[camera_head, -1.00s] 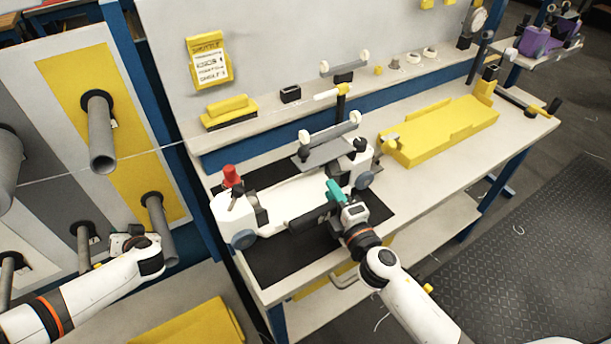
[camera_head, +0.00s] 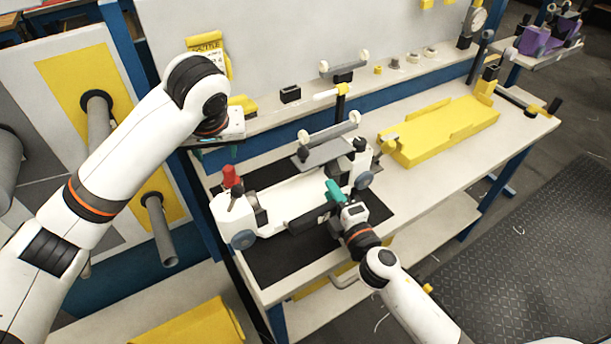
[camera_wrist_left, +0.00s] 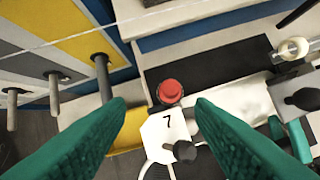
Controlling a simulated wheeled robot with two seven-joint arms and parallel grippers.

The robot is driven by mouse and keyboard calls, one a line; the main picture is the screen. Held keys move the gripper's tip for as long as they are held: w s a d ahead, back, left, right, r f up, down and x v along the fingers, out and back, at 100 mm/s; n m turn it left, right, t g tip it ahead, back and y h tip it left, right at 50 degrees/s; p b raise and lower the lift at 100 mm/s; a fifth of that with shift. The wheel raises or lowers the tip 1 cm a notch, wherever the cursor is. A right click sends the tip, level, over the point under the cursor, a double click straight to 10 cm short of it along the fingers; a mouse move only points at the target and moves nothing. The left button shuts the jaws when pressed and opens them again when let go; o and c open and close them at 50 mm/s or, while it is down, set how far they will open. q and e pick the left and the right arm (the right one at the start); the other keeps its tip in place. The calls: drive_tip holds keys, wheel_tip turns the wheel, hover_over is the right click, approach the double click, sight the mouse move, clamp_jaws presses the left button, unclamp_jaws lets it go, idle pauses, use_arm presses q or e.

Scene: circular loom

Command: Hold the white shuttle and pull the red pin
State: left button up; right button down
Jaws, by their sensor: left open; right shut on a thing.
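The white shuttle (camera_head: 285,196) lies on a black mat on the bench; it also shows in the left wrist view (camera_wrist_left: 242,98). The red pin (camera_head: 230,176) stands upright at its left end, beside a black knob. In the left wrist view the red pin's round top (camera_wrist_left: 171,91) lies between and beyond the open green fingers of my left gripper (camera_wrist_left: 160,106). In the head view my left gripper (camera_head: 223,152) hangs above and behind the pin, apart from it. My right gripper (camera_head: 336,191) is shut on the shuttle's near side, towards its right end; the exact contact is partly hidden.
A grey bar with white rollers (camera_head: 328,141) stands just behind the shuttle. A yellow tray (camera_head: 440,132) sits on the bench to the right. Grey pegs (camera_head: 158,230) stick out from a panel at the left.

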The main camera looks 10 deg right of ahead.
sight(228, 169)
use_arm(q)
drive_tip(key=shift+h, duration=0.4)
drive_tip(key=x, duration=0.7)
drive_tip(key=d+x, duration=0.1)
drive_tip(key=x, duration=0.2)
drive_tip(key=shift+f, duration=0.45)
drive_tip(key=shift+c, duration=0.2)
clamp_jaws()
